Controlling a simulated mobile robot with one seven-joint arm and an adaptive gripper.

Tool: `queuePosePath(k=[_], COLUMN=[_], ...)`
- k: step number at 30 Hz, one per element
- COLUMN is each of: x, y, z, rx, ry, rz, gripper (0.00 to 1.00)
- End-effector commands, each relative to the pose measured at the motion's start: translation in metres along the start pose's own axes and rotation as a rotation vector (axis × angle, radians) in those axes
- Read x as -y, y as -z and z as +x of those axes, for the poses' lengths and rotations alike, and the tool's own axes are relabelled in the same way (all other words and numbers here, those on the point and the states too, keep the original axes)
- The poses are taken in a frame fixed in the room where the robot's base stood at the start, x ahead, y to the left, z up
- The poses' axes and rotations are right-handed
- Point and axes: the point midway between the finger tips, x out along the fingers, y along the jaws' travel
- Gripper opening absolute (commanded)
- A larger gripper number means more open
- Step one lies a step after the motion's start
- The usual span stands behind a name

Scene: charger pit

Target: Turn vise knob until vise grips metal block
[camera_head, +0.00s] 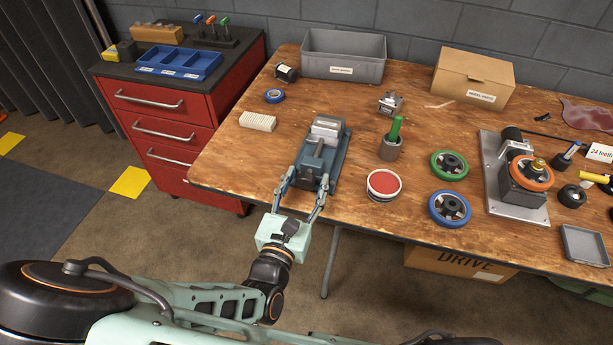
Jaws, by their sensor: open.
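The blue-grey vise (334,163) sits near the front edge of the wooden workbench. A light silver metal block (327,128) shows at its far end, apparently between the jaws; whether the jaws touch it is too small to tell. My gripper (308,176) reaches in from the front with its two fingers spread open, one on each side of the vise's near end. The knob is at that near end, and I cannot make it out clearly between the fingers. Contact between the fingers and the knob cannot be told.
A white ribbed block (258,121) and blue tape (273,96) lie left of the vise. A red-topped round tin (383,185) and a cup with a green handle (391,147) stand to its right. A grey bin (343,72) is behind. A red drawer cabinet (168,115) stands left.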

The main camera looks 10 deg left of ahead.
Motion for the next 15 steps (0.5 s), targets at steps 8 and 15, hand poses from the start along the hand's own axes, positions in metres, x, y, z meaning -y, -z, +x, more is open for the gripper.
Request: queuePosePath(k=[8,15], x=[-0.0001,-0.0002], y=[-0.0001,0.0000], z=[0.0000,0.0000], rx=[0.000,0.000], ry=[-0.001,-0.001], rz=[0.000,0.000], gripper=[0.45,0.19])
